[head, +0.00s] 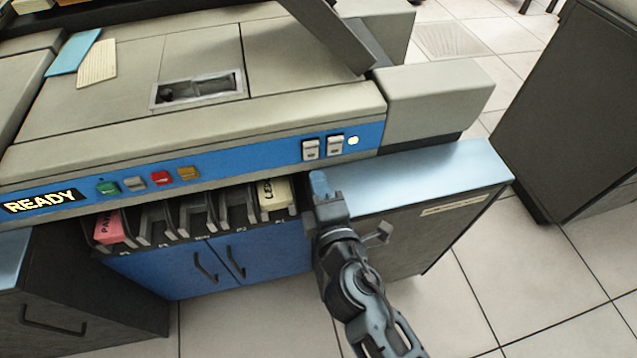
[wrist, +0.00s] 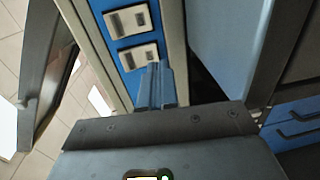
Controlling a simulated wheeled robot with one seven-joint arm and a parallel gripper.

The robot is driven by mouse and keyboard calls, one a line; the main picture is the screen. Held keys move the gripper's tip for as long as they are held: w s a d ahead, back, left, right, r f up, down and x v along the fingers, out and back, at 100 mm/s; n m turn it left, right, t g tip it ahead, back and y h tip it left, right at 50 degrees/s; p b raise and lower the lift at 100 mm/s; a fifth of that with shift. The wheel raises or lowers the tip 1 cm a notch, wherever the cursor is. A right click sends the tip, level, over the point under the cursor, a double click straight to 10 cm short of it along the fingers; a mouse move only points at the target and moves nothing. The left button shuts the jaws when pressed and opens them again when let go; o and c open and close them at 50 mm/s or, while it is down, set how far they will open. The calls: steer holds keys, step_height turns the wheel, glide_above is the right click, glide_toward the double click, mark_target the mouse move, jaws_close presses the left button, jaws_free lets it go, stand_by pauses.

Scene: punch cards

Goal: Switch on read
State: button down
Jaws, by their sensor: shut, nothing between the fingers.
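The machine's blue front panel (head: 240,152) carries two white rocker switches near its right end, a left switch (head: 311,149) and a right switch (head: 335,145). Any labels on them are too small to read. A small round light (head: 353,141) to their right glows pale. My gripper (head: 320,178) is shut and empty, just below the left switch in the head view. In the wrist view its fingertips (wrist: 155,75) reach to the edge of the nearer switch (wrist: 137,57), with the other switch (wrist: 127,20) beyond. I cannot tell whether they touch.
A lit READY sign (head: 40,201) and green, grey, red and orange buttons (head: 147,181) sit further left on the panel. Card slots (head: 190,215) with a pink and a cream card lie below. A blue-topped cabinet (head: 430,172) stands right of my gripper.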

steer(key=shift+s+d+f, duration=0.15)
steer(key=shift+s+d, duration=0.1)
steer(key=shift+s, duration=0.4)
steer(key=f+b+v, duration=0.2)
steer(key=b+v, duration=0.1)
steer(key=v, duration=0.6)
steer(key=shift+s+d, duration=0.1)
steer(key=s+d+f+m+g+h, duration=0.1)
steer(key=s+d+m+g, duration=0.1)
steer(key=s+d+m, duration=0.85)
steer(key=s+d+r+m+h, duration=0.1)
steer(key=s+d+r+m, duration=0.2)
steer(key=s+r, duration=0.1)
steer(key=s+d+r+m+h, duration=0.1)
steer(key=s+d+r+m, duration=0.2)
steer(key=s, duration=0.4)
steer(key=s+d+r+m+h+p, duration=0.1)
steer(key=s+d+r+m, duration=0.2)
steer(key=s, duration=0.3)
steer(key=shift+s+r+m+t+h, duration=0.2)
steer(key=shift+r+m+t+h, duration=0.1)
steer(key=shift+r+m, duration=0.55)
steer(key=shift+d, duration=0.15)
